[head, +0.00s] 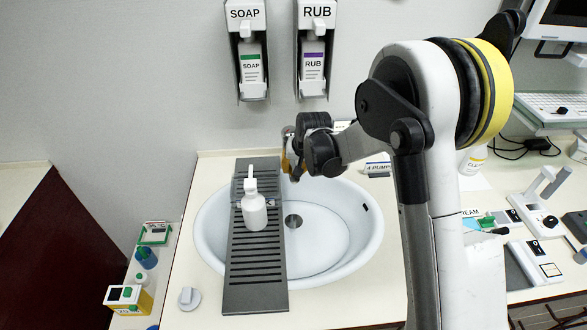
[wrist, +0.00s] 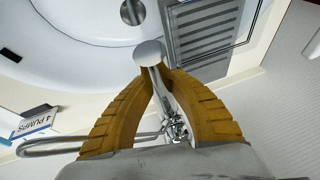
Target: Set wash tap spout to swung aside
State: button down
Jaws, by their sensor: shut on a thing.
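The wash tap's metal spout (wrist: 149,52) shows in the wrist view, its rounded pale end above the basin rim, close to the slatted board. My gripper (wrist: 160,72) has its two ribbed yellow fingers closed around the spout just behind that end. The tap's shiny base (wrist: 176,128) is partly hidden between the fingers, and a long looped metal lever (wrist: 75,143) reaches left. In the head view my gripper (head: 290,160) is at the back rim of the white basin (head: 345,245), and the tap is mostly hidden there.
A dark slatted board (head: 255,290) lies across the basin's left part, with a white pump bottle (head: 254,212) standing on it. SOAP (head: 251,68) and RUB (head: 313,65) dispensers hang on the wall above. A "4 PUMPS" sign (head: 378,167) stands right of my gripper.

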jog(key=shift+a, duration=0.1)
jog(key=w+a+m+h+b, duration=0.3)
jog(key=a+m, duration=0.5)
jog(key=a, duration=0.1)
jog(key=shift+w+a, duration=0.3)
jog(key=shift+a, duration=0.05)
dwell(0.6)
jog(key=c, duration=1.5)
grip_release()
jog(key=shift+o, duration=1.4)
jog(key=shift+w, duration=0.1)
